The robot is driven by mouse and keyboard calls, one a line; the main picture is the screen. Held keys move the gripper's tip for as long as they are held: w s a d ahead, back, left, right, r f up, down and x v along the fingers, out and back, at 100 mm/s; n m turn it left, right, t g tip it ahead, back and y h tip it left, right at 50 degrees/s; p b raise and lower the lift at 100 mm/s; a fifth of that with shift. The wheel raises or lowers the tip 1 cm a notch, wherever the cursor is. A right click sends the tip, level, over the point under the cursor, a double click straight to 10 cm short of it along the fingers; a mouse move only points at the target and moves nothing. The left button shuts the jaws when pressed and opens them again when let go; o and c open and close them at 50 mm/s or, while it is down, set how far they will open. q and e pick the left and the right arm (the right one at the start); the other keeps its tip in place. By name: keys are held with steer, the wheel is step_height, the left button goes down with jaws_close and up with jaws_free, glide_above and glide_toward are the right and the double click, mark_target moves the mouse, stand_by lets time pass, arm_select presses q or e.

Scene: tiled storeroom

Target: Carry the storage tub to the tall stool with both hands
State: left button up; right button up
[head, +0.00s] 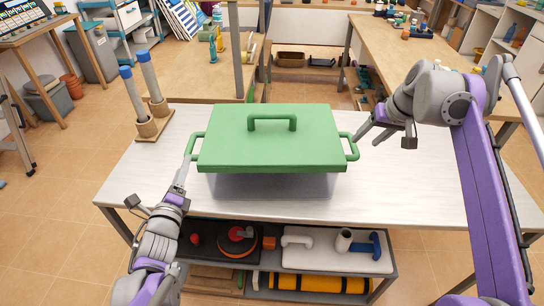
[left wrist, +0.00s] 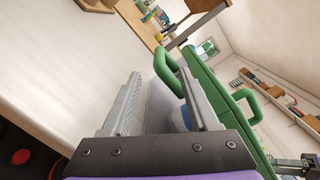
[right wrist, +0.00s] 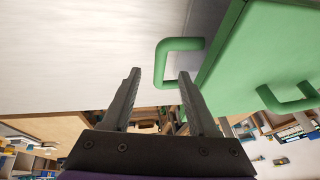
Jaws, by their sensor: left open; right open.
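The storage tub has a green lid (head: 270,150) with a top handle, a green loop handle at each side, and a translucent grey body (head: 265,186). It sits on the white table. My left gripper (head: 184,172) is open close by the left side handle (head: 193,145); in the left wrist view that handle (left wrist: 166,72) lies just beyond the fingertips. My right gripper (head: 366,136) is open beside the right side handle (head: 350,146); in the right wrist view the handle (right wrist: 160,62) is ahead of the fingers, apart from them. I cannot make out the tall stool.
The white table (head: 420,180) is clear to the right of the tub. A wooden stand with two blue-topped posts (head: 148,88) stands at its back left. A shelf below (head: 300,268) holds tools and pipes. Wooden tables stand behind, with tiled floor (head: 70,190) to the left.

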mark_target(190, 141)
arm_select(q)
steer(key=w, duration=1.1)
steer(key=shift+a, duration=0.2)
arm_select(e)
steer(key=x, duration=1)
steer(key=shift+w+a+f, duration=0.15)
steer(key=shift+w+f, duration=0.05)
steer(key=shift+f, duration=0.15)
arm_select(q)
steer(key=shift+s, duration=0.1)
steer(key=c, duration=1)
arm_select(e)
jaws_close()
arm_select(q)
jaws_close()
steer(key=shift+s+a+f, duration=0.1)
